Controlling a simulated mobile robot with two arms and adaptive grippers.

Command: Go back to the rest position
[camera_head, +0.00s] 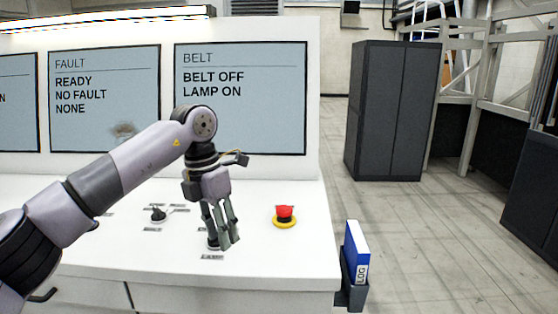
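My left arm comes in from the left over a white control desk (285,262). My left gripper (224,243) points down above the front of the desk, close to a small control whose label seems to read LAMP (212,257). The fingers hide much of this control, and I cannot tell whether they touch it. The fingers are close together with narrow gaps, and nothing is visibly held. My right gripper is out of view. The belt screen (240,120) reads BELT OFF and LAMP ON.
A red stop button on a yellow base (284,216) stands right of my gripper. A dark knob (158,214) is to the left. A blue binder (357,252) sits in a holder at the desk's right edge. A dark cabinet (388,110) stands behind open floor (420,240).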

